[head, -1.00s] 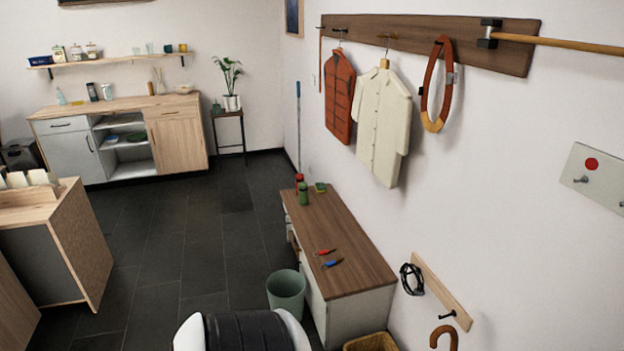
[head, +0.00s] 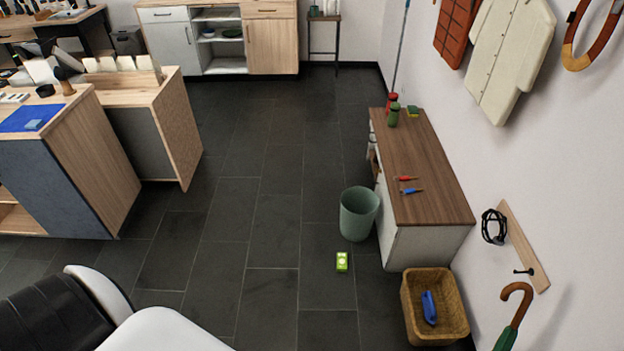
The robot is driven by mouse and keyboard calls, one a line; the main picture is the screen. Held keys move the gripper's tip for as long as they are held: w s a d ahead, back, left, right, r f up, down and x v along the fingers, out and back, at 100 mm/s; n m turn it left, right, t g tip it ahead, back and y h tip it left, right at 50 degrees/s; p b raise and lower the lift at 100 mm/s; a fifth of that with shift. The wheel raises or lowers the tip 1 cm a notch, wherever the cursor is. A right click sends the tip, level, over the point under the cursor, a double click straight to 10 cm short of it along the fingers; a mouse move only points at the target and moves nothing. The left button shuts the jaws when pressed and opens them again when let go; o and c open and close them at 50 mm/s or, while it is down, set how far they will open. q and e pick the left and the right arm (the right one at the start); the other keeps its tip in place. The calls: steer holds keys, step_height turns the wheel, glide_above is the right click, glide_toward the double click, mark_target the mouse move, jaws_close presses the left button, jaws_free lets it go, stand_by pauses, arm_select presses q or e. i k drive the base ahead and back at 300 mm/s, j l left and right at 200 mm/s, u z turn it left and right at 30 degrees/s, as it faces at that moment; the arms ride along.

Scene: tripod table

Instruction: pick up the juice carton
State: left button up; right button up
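A small bright green carton with a pale mark, which looks like the juice carton (head: 342,262), is on the dark tiled floor. It is just in front of the grey-green bin and apart from it. It seems to stand upright. Neither of my grippers shows in the head view.
The bin (head: 359,214) stands beside the cabinet with a brown top (head: 440,200). A wicker basket (head: 408,312) holding a blue item is at the lower right, near a hanging umbrella (head: 513,315). Wooden counters (head: 165,140) stand at left. The floor between (head: 230,220) is clear.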

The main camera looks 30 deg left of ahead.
mark_target(341, 267)
steer(key=u, duration=0.7)
steer(key=z, duration=0.4)
steer(key=i+j+z, duration=0.65)
steer(key=j+z, duration=0.2)
